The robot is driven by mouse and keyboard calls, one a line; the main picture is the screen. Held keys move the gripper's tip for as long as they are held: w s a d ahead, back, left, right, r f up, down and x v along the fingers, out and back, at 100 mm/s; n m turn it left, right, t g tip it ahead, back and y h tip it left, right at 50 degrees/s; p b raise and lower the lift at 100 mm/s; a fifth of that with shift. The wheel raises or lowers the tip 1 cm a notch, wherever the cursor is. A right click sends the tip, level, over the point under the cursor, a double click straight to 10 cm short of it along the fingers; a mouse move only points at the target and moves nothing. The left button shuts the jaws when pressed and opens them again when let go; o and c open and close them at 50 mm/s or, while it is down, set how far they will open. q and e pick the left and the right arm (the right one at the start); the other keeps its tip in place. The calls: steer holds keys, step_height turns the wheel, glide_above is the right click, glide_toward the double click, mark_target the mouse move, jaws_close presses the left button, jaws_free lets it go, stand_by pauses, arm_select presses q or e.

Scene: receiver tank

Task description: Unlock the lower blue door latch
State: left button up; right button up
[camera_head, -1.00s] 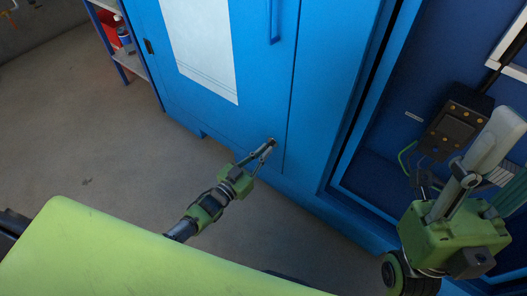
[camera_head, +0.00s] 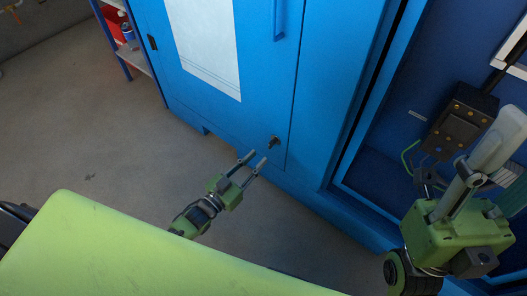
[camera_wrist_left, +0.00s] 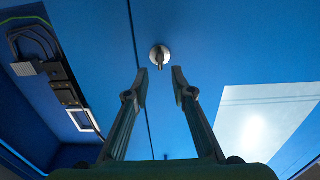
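The lower latch (camera_head: 273,142) is a small metal knob near the bottom right corner of the blue door (camera_head: 190,100). In the left wrist view the latch (camera_wrist_left: 159,56) shows as a round silver plate with a short dark tab, beside the door seam. My left gripper (camera_head: 256,158) is open and empty, just below and left of the latch and apart from it. In the left wrist view its spread fingers (camera_wrist_left: 160,80) point toward the latch, which lies between and beyond the tips.
A white sheet (camera_head: 203,40) is on the door, and a blue handle (camera_head: 279,18) is above the latch. A dark control box (camera_head: 460,125) with cables is in the open bay at right. A shelf (camera_head: 130,60) stands at upper left. Floor before the door is clear.

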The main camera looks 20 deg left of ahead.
arm_select(q)
steer(key=v, duration=0.6)
stand_by(0.3)
